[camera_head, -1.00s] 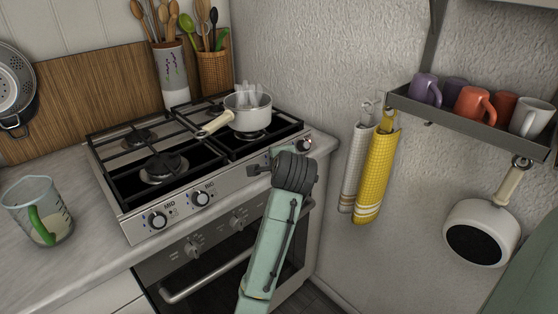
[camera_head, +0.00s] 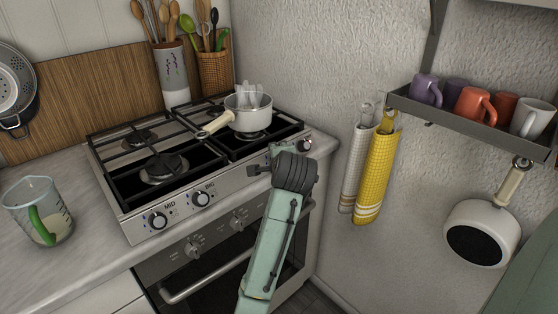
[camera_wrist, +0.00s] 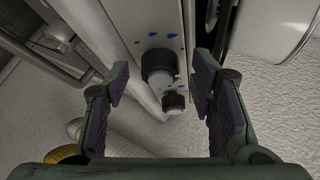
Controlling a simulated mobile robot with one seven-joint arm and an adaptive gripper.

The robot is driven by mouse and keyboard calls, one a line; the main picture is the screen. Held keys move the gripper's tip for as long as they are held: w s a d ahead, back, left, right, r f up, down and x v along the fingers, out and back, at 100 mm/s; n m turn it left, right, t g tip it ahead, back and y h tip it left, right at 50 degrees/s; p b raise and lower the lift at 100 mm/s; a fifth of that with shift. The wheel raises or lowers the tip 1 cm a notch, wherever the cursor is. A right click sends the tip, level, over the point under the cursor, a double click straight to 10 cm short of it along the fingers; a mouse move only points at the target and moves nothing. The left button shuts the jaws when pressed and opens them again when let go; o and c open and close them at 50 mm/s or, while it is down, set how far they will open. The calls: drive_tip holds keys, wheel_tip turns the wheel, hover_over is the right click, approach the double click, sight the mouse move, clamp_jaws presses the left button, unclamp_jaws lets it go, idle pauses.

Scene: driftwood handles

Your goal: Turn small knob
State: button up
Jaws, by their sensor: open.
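The stove's front panel (camera_head: 180,212) carries black-and-silver knobs, one marked MID (camera_head: 157,221) and one marked BIG (camera_head: 201,198). A knob (camera_head: 305,145) shows at the panel's right end, just past my gripper (camera_head: 268,163). In the wrist view, a larger dark knob (camera_wrist: 158,66) lies between the open fingers of my gripper (camera_wrist: 160,80), apart from both. A smaller dark knob (camera_wrist: 174,103) sits just below it in that view. No label is readable there, so I cannot tell which is the small burner's knob. My gripper holds nothing.
Oven knobs (camera_head: 239,219) and the oven handle (camera_head: 205,272) lie below the panel. Yellow (camera_head: 377,178) and white (camera_head: 354,168) towels hang on the wall to the right. A measuring jug (camera_head: 38,212) stands left.

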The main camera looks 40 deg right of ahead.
drive_tip(key=v, duration=1.2)
idle(0.4)
